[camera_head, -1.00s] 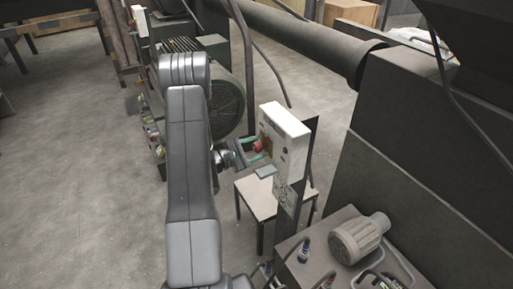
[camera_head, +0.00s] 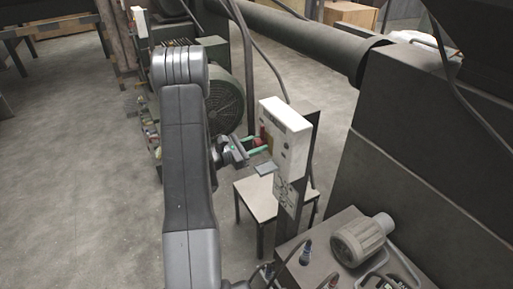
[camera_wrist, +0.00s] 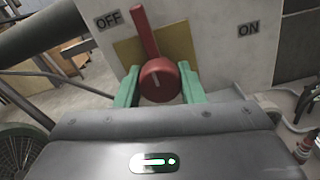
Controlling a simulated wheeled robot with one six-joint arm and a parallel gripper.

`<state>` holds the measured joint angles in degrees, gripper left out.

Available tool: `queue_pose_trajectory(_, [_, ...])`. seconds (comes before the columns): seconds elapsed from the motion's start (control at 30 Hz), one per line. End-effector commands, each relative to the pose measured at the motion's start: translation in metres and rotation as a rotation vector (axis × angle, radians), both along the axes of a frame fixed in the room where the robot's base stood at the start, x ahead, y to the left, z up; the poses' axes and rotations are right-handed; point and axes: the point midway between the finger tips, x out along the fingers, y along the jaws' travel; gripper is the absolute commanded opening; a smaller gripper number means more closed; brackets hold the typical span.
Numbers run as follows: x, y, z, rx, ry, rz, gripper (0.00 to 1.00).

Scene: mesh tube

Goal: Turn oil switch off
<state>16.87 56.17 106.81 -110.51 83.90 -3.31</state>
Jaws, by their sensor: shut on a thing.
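The red oil switch (camera_wrist: 160,80) is a round knob with a long lever on a yellowish plate (camera_wrist: 118,52) on a white box (camera_head: 287,135). In the wrist view the lever points up and slightly left, nearer the OFF label (camera_wrist: 108,19) than the ON label (camera_wrist: 249,29). My gripper (camera_wrist: 159,76) has its green fingers shut on the red knob, one on each side. In the head view my gripper (camera_head: 262,145) reaches the box's left face from the left. The knob is partly hidden there by the fingers.
A small table (camera_head: 257,198) stands below the box. A grey motor (camera_head: 360,240) sits on a dark bench at the lower right. A green round machine (camera_head: 226,104) stands behind my arm, and a thick pipe (camera_head: 310,45) runs behind. Open floor (camera_head: 80,170) lies left.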

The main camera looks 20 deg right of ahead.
Motion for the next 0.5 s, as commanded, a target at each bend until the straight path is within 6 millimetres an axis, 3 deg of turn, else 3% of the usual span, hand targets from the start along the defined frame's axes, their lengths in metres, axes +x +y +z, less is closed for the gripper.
queue_pose_trajectory(0.33, [-0.0004,0.0002,-0.0003,0.000,0.014,0.000,0.13])
queue_pose_trajectory(0.37, [-0.0004,0.0002,-0.0003,0.000,0.014,0.000,0.41])
queue_pose_trajectory(0.43, [-0.0004,0.0002,-0.0003,0.000,0.013,0.000,0.55])
queue_pose_trajectory(0.5, [-0.0003,0.0002,-0.0002,0.000,0.013,0.000,0.57])
